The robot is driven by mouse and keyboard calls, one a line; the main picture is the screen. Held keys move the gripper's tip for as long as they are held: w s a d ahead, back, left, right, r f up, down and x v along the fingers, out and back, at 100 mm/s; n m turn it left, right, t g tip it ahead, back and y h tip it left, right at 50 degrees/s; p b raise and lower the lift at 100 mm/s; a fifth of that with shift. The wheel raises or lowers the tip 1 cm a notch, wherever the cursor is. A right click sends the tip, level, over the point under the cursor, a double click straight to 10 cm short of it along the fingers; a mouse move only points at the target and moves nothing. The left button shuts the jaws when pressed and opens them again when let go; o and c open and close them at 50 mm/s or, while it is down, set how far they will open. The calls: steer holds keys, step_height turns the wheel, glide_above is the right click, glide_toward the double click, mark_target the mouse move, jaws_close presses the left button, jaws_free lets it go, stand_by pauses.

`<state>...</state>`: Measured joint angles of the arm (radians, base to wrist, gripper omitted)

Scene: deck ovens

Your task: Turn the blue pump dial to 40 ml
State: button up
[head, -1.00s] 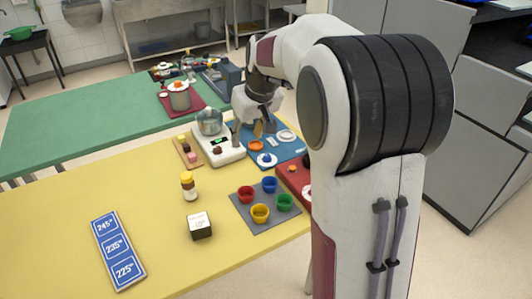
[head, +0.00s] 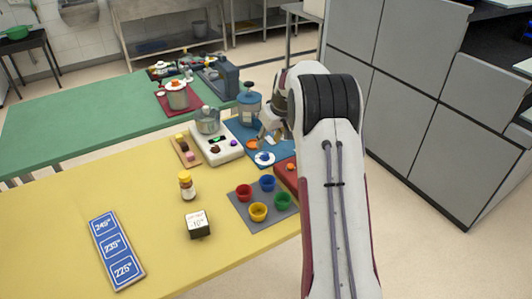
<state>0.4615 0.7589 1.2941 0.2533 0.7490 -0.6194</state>
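A white round dial with a blue knob (head: 264,157) lies on the blue mat (head: 285,152) near the far right side of the yellow table; its marks are too small to read. A grey-blue pump jar (head: 249,104) stands at the back of the same mat. My gripper (head: 270,135) is over the mat, between the jar and the dial, pointing down. Its fingers look apart, with nothing seen between them. It appears above and behind the dial, apart from it. It hides part of the mat.
A white scale (head: 226,153) with a glass pot (head: 207,120) stands left of the mat. A red box (head: 284,172) and a grey tray (head: 240,212) with coloured cups are nearer. A blue temperature board (head: 97,222) lies at left. The table's left part is mostly clear.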

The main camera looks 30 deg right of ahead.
mark_target(265, 154)
steer(key=shift+w+d+f, duration=0.2)
steer(key=shift+d+f, duration=0.2)
steer(key=shift+f, duration=0.15)
steer(key=shift+f, duration=0.15)
steer(key=shift+x, duration=3.75)
steer(key=c, duration=1.1)
